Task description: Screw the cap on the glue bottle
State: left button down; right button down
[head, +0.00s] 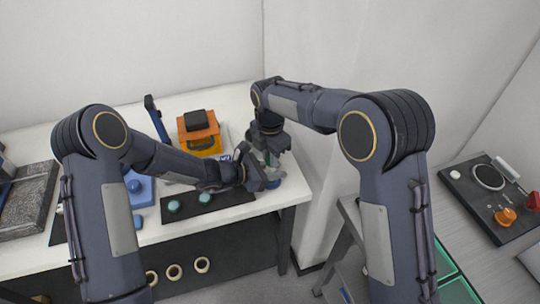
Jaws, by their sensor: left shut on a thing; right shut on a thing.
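My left gripper (262,174) reaches in from the left, low over the right end of the table, and is shut on what looks like the glue bottle (273,183). Only a small bluish part of the bottle shows beside the fingers. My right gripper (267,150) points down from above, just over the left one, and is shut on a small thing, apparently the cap. The cap is hidden by the fingers. I cannot tell whether cap and bottle touch or how the threads sit.
The white table's right edge (297,190) is close to both grippers. A black mat (224,201) with teal round pieces lies in front. An orange block (199,132) stands behind, a blue device (140,188) to the left. A grey stand (348,235) is right of the table.

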jog(key=m, duration=0.2)
jog(key=shift+m, duration=0.3)
jog(key=m, duration=1)
jog(key=shift+m, duration=0.4)
jog(key=c, duration=1.3)
grip_release()
jog(key=shift+c, duration=0.2)
